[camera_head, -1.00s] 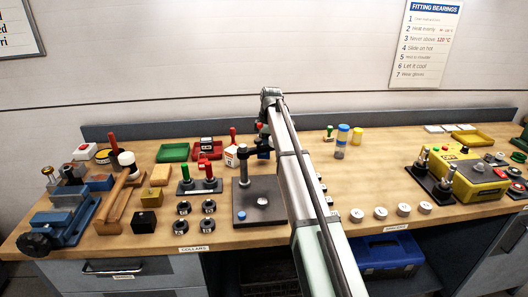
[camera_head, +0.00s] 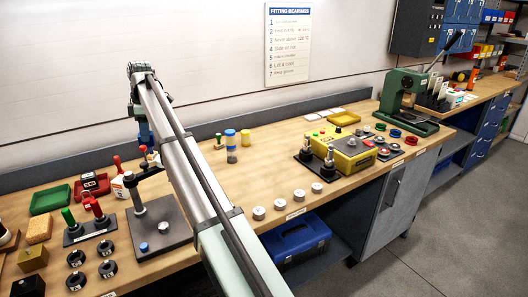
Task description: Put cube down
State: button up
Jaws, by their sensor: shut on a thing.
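My arm runs from the bottom middle up to its wrist at the upper left. My gripper (camera_head: 145,133) hangs below the wrist over the rear of the bench. It is small here and partly covered by my own arm. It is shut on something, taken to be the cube. That cube is hidden, so its colour and its height above the bench cannot be told.
The wooden bench (camera_head: 262,172) holds a plate with a column (camera_head: 163,226), green and red handles, several black collars (camera_head: 76,257) and several pale discs (camera_head: 299,195). A yellow box (camera_head: 347,152) and a green press (camera_head: 405,98) stand right. Bench right of my arm is partly clear.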

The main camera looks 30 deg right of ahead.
jog(key=r, duration=0.4)
jog(key=shift+w+d+r, duration=0.1)
jog(key=shift+d, duration=0.3)
jog(key=d+m+t+h, duration=0.1)
jog(key=d+m, duration=1.5)
jog(key=d, duration=3.3)
jog(key=shift+f, duration=10.6)
jog(key=shift+f, duration=0.1)
jog(key=o, duration=1.2)
